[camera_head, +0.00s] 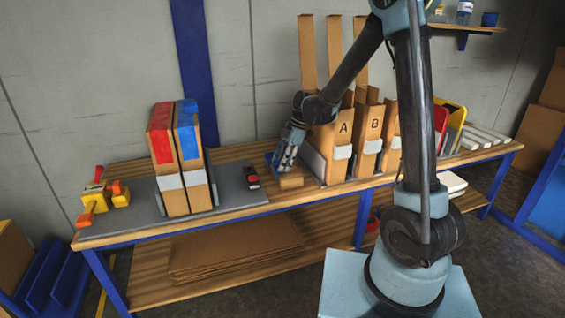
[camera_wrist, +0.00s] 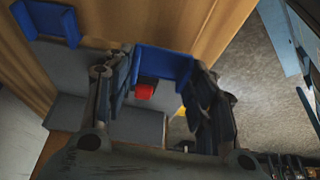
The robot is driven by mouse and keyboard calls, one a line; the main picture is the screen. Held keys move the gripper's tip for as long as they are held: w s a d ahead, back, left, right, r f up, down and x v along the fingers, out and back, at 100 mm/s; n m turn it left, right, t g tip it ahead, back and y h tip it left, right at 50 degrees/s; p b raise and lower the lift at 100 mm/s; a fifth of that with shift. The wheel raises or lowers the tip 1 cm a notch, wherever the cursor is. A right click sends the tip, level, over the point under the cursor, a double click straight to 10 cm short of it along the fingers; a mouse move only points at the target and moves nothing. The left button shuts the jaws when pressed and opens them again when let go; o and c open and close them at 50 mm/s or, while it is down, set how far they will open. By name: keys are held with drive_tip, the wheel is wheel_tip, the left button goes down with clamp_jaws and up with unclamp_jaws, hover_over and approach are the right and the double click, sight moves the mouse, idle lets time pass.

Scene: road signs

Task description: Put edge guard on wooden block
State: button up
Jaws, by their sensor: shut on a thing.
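My gripper (camera_head: 285,166) points down at the bench, left of the box marked A. In the wrist view its fingers (camera_wrist: 155,95) are closed on a blue U-shaped piece, which looks like the edge guard (camera_wrist: 163,63). A small tan block, which looks like the wooden block (camera_head: 291,182), lies on the bench just below and right of the fingertips in the head view. I cannot tell whether the guard touches it. A second blue U-shaped piece (camera_wrist: 48,20) lies at the upper left of the wrist view. The fingers hide part of the guard.
Box A (camera_head: 343,130) and box B (camera_head: 374,133) stand close at the right. Two tall taped cartons (camera_head: 176,155) stand left on a grey mat (camera_head: 232,190). A black-and-red tool (camera_head: 252,178) lies between. A yellow tape dispenser (camera_head: 97,200) sits at the far left.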

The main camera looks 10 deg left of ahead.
drive_tip(key=shift+f, duration=0.6)
drive_tip(key=o, duration=1)
drive_tip(key=shift+r, duration=0.1)
drive_tip(key=shift+s+r, duration=0.1)
drive_tip(key=shift+r, duration=0.4)
drive_tip(key=v, duration=0.7)
drive_tip(key=shift+r, duration=0.35)
